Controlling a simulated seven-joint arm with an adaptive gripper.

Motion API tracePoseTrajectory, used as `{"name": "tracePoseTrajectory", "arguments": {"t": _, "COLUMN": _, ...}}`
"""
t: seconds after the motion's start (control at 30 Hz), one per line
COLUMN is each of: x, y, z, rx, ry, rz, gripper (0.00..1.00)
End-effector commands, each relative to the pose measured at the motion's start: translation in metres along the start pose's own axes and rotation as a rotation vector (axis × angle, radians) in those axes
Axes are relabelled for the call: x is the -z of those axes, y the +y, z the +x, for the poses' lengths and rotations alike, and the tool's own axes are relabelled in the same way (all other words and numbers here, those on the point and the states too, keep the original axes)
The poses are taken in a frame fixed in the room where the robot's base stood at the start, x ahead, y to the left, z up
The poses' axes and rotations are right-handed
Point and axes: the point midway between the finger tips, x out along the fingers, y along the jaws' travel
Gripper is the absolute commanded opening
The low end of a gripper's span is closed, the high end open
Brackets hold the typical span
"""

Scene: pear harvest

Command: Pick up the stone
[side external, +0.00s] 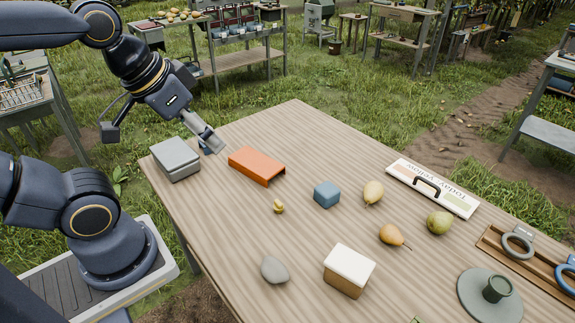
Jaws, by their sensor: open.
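The stone (275,269) is a smooth grey, rounded lump. It lies on the wooden table (225,220) near the front edge, left of a box with a white lid. My gripper (212,148) is open and empty. It is over the far left part of the table, between a grey box and an orange block, well away from the stone. The stone is in full view with nothing on it.
A grey box (176,158), an orange block (257,165), a small yellow object (279,206), a blue block (327,194) and a white-lidded box (348,271) stand around. Pears (392,235), a sign (433,188) and a green plate (470,299) are to the right. The table left of the stone is clear.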

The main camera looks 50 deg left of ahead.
Motion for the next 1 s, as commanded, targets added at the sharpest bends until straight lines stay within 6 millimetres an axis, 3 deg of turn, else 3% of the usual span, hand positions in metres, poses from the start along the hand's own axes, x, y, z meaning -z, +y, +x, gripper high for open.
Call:
{"name": "tracePoseTrajectory", "arguments": {"t": 0.03, "x": 0.000, "y": 0.000, "z": 0.000, "rx": 0.000, "ry": 0.000, "rz": 0.000, "gripper": 0.72}}
{"name": "tracePoseTrajectory", "arguments": {"t": 0.3, "x": 0.000, "y": 0.000, "z": 0.000, "rx": 0.000, "ry": 0.000, "rz": 0.000, "gripper": 1.00}}
{"name": "tracePoseTrajectory", "arguments": {"t": 0.67, "x": 0.001, "y": 0.000, "z": 0.000, "rx": 0.000, "ry": 0.005, "rz": -0.021, "gripper": 1.00}}
{"name": "tracePoseTrajectory", "arguments": {"t": 0.77, "x": 0.016, "y": 0.000, "z": -0.002, "rx": -0.004, "ry": 0.058, "rz": -0.111, "gripper": 1.00}}
{"name": "tracePoseTrajectory", "arguments": {"t": 0.87, "x": 0.033, "y": 0.006, "z": 0.015, "rx": -0.022, "ry": 0.038, "rz": -0.203, "gripper": 1.00}}
{"name": "tracePoseTrajectory", "arguments": {"t": 1.0, "x": 0.047, "y": 0.026, "z": 0.057, "rx": -0.042, "ry": -0.059, "rz": -0.272, "gripper": 1.00}}
